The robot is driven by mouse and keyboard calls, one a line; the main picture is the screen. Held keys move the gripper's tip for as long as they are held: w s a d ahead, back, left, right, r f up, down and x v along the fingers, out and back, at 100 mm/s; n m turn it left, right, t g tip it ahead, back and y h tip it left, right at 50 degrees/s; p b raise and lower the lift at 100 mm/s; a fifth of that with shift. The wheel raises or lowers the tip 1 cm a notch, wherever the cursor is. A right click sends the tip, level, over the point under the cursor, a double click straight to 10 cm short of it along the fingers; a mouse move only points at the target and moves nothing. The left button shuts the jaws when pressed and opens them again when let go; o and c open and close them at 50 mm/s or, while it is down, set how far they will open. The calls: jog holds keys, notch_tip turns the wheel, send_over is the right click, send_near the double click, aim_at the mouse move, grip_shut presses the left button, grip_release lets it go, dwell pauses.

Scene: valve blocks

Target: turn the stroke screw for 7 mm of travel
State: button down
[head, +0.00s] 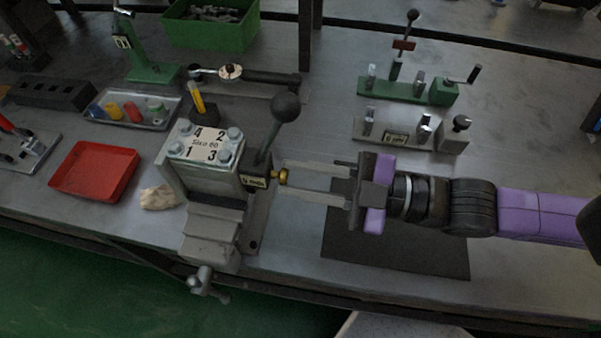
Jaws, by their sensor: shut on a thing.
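The valve block (205,150) is a pale block with numbered bolts on its top plate, marked 1 to 4, held in a grey vise (212,238). The stroke screw (281,177) is a small brass knob on the block's right side, beside a dark part with a small label (255,182). A black ball-ended lever (286,107) rises just above it. My gripper (283,180) comes in from the right with its two long pale fingers level. The fingertips are shut on the brass screw, one above and one below. The travel reading is too small to make out.
A dark mat (400,252) lies under my arm. Green (408,91) and grey (395,133) fixtures stand behind the arm. A red tray (95,170), a tray of coloured parts (133,108) and a crumpled cloth (158,197) lie to the left. A green bin (210,30) stands at the back.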

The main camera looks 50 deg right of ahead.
jog(key=n, duration=0.9)
jog(key=n+b, duration=0.1)
jog(key=n, duration=0.9)
jog(key=n+b, duration=0.1)
jog(key=n, duration=0.8)
jog(key=shift+f, duration=0.35)
jog(key=shift+n, duration=0.4)
jog(key=c, duration=1.2)
grip_release()
jog(key=shift+c, duration=0.2)
jog(key=shift+s+d, duration=0.1)
jog(key=shift+d, duration=0.05)
